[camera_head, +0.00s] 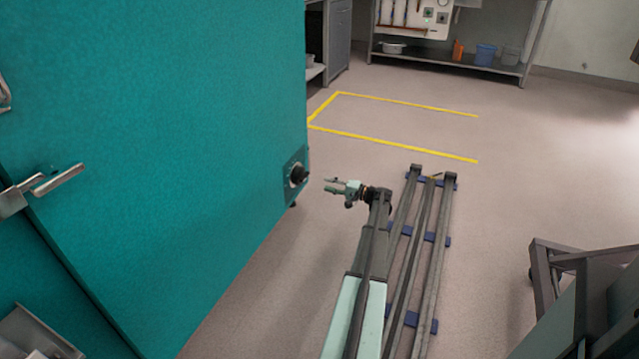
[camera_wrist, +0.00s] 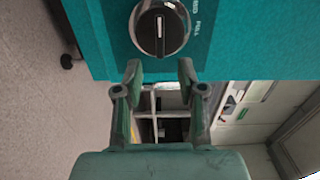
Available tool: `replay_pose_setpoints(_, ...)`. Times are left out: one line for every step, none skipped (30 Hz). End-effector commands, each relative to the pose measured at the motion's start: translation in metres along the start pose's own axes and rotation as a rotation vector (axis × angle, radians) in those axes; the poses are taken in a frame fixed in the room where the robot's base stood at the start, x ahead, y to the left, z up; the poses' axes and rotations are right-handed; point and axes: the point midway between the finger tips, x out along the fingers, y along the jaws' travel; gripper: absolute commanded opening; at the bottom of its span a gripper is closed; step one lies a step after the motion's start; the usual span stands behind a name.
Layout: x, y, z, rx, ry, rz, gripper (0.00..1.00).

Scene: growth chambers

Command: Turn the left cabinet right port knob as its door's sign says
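The teal cabinet (camera_head: 180,130) fills the left of the head view. A black round knob (camera_head: 298,174) sits on a small plate low on its right-hand side. In the wrist view the knob (camera_wrist: 160,28) has a silver rim and a grip bar with a white line running up and down the picture. Rotated lettering beside it is partly legible, seemingly "FULL" and another word. My gripper (camera_head: 330,186) is apart from the knob, to its right, with fingers toward it. In the wrist view my gripper (camera_wrist: 160,72) is open and empty, its fingertips just below the knob. No door sign is readable.
A metal door handle (camera_head: 55,180) sticks out at the left. Floor rails (camera_head: 425,240) lie right of my arm. A metal frame (camera_head: 560,260) stands at the lower right, and a shelf (camera_head: 450,64) with containers is at the back. Yellow-marked floor between is clear.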

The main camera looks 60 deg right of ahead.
Motion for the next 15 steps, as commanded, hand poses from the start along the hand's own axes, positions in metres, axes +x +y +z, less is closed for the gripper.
replay_pose_setpoints(-0.007,0.000,0.000,0.000,0.001,0.000,0.40)
replay_pose_setpoints(-0.009,0.000,0.000,0.000,0.000,0.000,0.40)
replay_pose_setpoints(-0.013,0.000,0.000,0.000,-0.001,0.000,0.40)
replay_pose_setpoints(-0.015,0.000,0.001,0.000,-0.001,0.000,0.40)
replay_pose_setpoints(-0.017,0.000,0.000,0.000,-0.001,0.000,0.40)
replay_pose_setpoints(-0.018,0.000,0.000,0.000,-0.001,0.001,0.40)
replay_pose_setpoints(-0.019,0.000,0.000,0.000,-0.001,0.001,0.40)
replay_pose_setpoints(-0.020,0.000,0.000,0.000,-0.001,0.001,0.40)
replay_pose_setpoints(-0.020,0.000,0.000,0.000,-0.001,0.001,0.40)
replay_pose_setpoints(-0.020,0.000,0.000,0.000,-0.001,0.001,0.40)
replay_pose_setpoints(-0.020,0.000,0.000,0.000,-0.001,0.001,0.40)
replay_pose_setpoints(-0.020,0.000,0.000,0.000,-0.001,0.001,0.40)
replay_pose_setpoints(-0.020,0.000,0.000,0.000,-0.001,0.000,0.40)
replay_pose_setpoints(-0.020,0.000,0.000,0.000,-0.001,0.000,0.40)
replay_pose_setpoints(-0.020,0.000,0.000,0.000,-0.001,0.000,0.40)
